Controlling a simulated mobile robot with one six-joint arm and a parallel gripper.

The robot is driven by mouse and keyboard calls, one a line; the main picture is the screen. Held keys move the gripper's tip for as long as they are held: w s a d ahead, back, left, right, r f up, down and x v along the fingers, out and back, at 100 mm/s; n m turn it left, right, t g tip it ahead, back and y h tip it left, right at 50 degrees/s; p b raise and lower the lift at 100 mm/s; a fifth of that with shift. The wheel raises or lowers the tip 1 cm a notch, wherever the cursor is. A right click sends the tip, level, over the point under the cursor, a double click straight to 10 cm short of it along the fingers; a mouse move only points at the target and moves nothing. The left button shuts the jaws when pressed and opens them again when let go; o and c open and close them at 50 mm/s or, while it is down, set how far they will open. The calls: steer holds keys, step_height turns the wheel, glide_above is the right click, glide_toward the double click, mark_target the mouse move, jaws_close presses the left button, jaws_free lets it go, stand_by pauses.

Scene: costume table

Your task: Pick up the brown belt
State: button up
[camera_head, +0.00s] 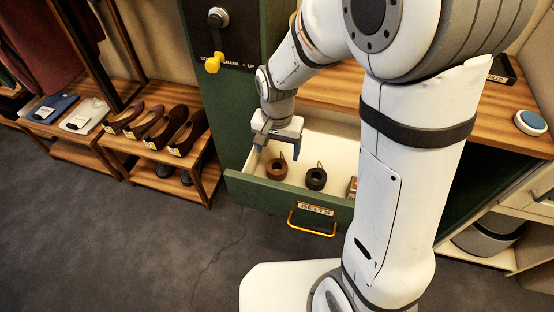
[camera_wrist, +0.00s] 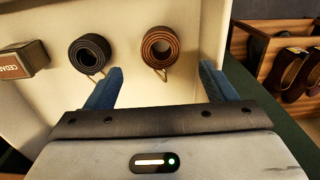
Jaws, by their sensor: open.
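The brown belt (camera_head: 277,169) lies coiled in the open drawer (camera_head: 290,189) labelled BELTS. It also shows in the wrist view (camera_wrist: 160,48), ahead of my jaws and roughly between their lines. A black belt (camera_head: 316,178) lies coiled to its right in the head view, and to its left in the wrist view (camera_wrist: 90,54). My gripper (camera_head: 275,145) is over the drawer, a little behind and above the brown belt. Its blue fingers (camera_wrist: 160,85) are apart with nothing between them. The exact height above the belt is hard to tell.
A small brown box marked CEDAR (camera_wrist: 24,60) sits in the drawer beyond the black belt. The drawer's green front has a yellow handle (camera_head: 312,224). Shoes (camera_head: 155,128) stand on a wooden rack at left. A round blue-topped device (camera_head: 531,122) is on the counter.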

mark_target(277, 166)
step_height(277, 166, down, 8)
steer(key=shift+f+b, duration=0.1)
steer(key=shift+b, duration=0.5)
steer(key=shift+a, duration=0.1)
steer(key=c, duration=1.1)
steer(key=shift+c, duration=0.2)
